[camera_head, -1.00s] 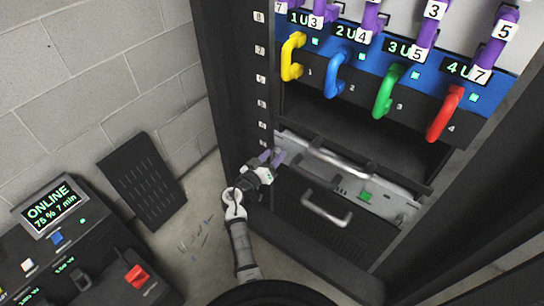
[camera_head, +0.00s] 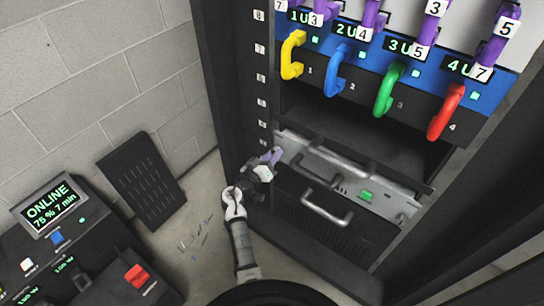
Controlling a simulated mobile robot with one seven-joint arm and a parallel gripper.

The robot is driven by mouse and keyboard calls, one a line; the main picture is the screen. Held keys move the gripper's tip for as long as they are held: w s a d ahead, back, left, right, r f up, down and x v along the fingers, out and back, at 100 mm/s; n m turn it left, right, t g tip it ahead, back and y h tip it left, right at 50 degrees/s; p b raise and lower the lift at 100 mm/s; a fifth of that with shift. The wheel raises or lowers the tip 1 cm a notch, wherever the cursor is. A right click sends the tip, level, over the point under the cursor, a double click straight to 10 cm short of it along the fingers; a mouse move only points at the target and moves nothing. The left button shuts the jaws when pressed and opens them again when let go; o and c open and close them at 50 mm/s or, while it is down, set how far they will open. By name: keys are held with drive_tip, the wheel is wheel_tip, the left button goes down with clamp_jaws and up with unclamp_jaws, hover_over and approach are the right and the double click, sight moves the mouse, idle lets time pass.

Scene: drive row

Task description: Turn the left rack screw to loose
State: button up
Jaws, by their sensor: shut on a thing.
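My gripper (camera_head: 271,157), with lavender fingers, is at the left end of the silver rack unit (camera_head: 330,173), low in the rack. It is shut on the left rack screw at that end. The screw itself is hidden behind the fingers and too small to make out, so its turn cannot be read. The unit sits level in the rack, with metal handles and a small green light or tag on its front.
A black panel with a handle (camera_head: 326,208) is just below. An open dark bay is above, under yellow, blue, green and red handles (camera_head: 445,112). A vented black panel (camera_head: 141,180) leans on the wall; small loose pieces lie on the floor. A console (camera_head: 75,255) stands at lower left.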

drive_tip(key=shift+r+n+g+h+p, duration=0.2)
drive_tip(key=shift+n+p, duration=1.6)
drive_tip(key=shift+n, duration=3.7)
drive_tip(key=shift+f+n+g+h+p, duration=0.2)
drive_tip(key=shift+n+p, duration=1.6)
drive_tip(key=shift+n, duration=3.7)
drive_tip(key=o, duration=1)
drive_tip(key=shift+c, duration=0.2)
